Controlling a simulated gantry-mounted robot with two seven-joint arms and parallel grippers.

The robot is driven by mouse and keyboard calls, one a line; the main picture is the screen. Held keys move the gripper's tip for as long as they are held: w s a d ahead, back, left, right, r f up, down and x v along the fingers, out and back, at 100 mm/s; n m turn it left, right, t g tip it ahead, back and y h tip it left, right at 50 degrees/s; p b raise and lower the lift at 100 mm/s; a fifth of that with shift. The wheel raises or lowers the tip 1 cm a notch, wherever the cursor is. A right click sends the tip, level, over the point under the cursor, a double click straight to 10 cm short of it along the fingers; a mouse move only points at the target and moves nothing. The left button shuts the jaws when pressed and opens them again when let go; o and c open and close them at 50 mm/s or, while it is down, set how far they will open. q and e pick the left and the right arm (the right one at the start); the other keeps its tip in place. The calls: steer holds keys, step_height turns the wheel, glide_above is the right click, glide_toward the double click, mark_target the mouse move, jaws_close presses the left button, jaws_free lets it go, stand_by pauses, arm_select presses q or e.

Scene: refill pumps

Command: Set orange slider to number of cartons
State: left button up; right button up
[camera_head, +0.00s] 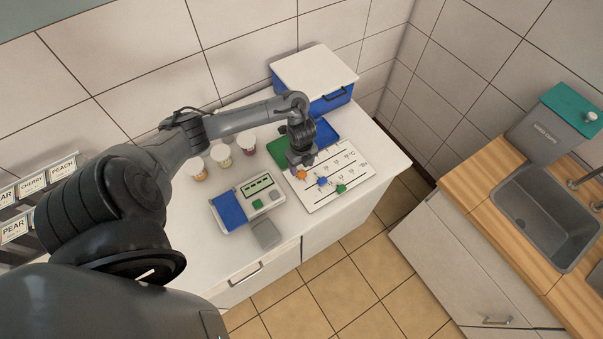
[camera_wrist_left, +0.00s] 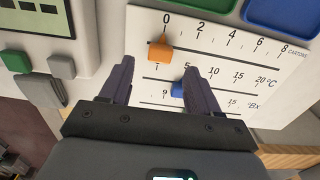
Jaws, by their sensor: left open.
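The white slider board (camera_head: 352,171) lies on the counter with several printed scales. The orange slider (camera_head: 301,174) is on the top scale, labelled CARTONS in the left wrist view, where the slider (camera_wrist_left: 160,50) sits at about the 0 end. The blue slider (camera_head: 322,181) is on the °C scale below; it also shows partly behind a finger in the wrist view (camera_wrist_left: 177,90). The green slider (camera_head: 341,188) is on the lowest scale.
Green (camera_head: 279,150) and blue (camera_head: 327,132) trays lie behind the board. A white-lidded blue box (camera_head: 314,73) stands at the back. Several cups (camera_head: 221,155) stand left of the trays. A device with a display (camera_head: 258,185) and a blue pad (camera_head: 230,208) is at left.

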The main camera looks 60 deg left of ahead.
mark_target(302, 173)
arm_select(q)
steer(key=shift+f, duration=2.45)
jaws_close()
